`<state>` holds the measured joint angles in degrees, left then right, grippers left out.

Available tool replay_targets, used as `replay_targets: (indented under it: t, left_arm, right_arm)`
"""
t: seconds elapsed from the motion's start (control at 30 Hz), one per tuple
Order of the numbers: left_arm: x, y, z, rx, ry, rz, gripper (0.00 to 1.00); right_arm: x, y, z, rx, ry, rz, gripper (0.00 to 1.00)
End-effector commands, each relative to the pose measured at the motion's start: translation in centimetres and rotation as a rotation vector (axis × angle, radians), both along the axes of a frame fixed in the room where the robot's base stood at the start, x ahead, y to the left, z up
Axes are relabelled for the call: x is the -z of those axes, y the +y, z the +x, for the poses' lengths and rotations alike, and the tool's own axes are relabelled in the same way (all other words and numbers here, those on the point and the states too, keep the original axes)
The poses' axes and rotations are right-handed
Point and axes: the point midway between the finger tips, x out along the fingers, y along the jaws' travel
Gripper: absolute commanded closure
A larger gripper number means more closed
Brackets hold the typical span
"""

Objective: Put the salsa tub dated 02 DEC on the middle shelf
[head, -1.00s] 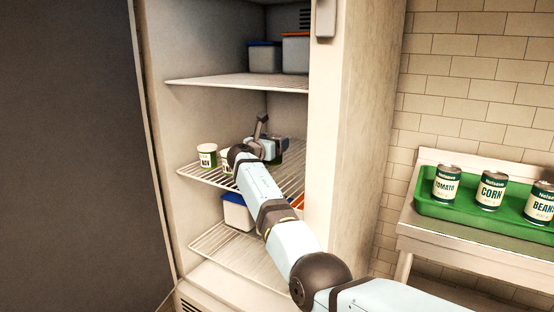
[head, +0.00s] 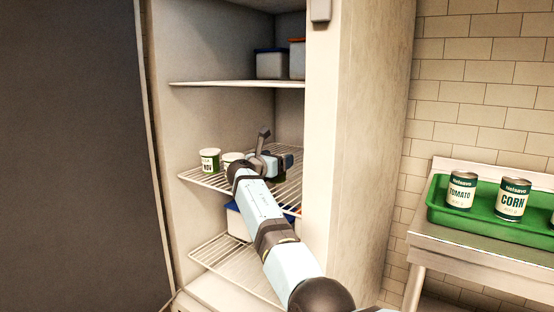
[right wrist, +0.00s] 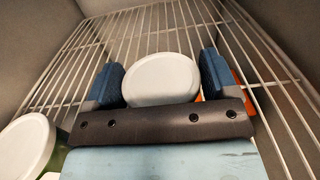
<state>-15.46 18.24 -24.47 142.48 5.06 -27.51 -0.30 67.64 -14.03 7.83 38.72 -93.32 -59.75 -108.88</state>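My right gripper (head: 272,160) reaches over the middle wire shelf (head: 200,176) of the open fridge. In the right wrist view, its two blue fingers stand on either side of a white-lidded tub (right wrist: 160,79) and appear to touch it. Its date is not readable. A tub marked NOV (head: 209,160) stands upright at the shelf's front left. Another tub (head: 231,157) beside it is partly hidden by my arm. A white lid (right wrist: 24,148) shows at the lower left of the wrist view. My left gripper is not in view.
Blue- and orange-lidded containers (head: 271,64) stand on the upper shelf (head: 230,84). A blue-lidded container (head: 236,222) is on the lower shelf (head: 232,264). The fridge's right wall (head: 350,150) stands close to my arm. A green tray (head: 440,205) with cans is at right.

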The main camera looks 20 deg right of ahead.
Motion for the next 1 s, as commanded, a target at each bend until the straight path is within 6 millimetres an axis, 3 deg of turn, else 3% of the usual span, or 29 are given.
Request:
replay_targets:
  t: [0.1,0.37,0.6,0.8,1.0]
  left_arm:
    - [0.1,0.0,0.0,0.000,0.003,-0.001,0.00]
    - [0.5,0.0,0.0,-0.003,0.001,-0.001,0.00]
    - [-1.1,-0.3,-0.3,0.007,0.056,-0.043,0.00]
    - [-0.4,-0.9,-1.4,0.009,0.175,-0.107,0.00]
    - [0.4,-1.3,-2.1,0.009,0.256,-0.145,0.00]
  right_arm:
    - [0.0,0.0,0.0,0.000,-0.001,0.001,0.00]
    - [-0.1,0.0,0.0,0.000,-0.002,0.002,0.00]
    - [-0.6,3.1,-2.4,-0.002,-0.001,0.002,0.00]
    - [-0.6,6.6,-5.1,-0.002,-0.001,0.002,0.00]
    - [-0.4,8.8,-6.9,-0.001,0.000,0.001,0.00]
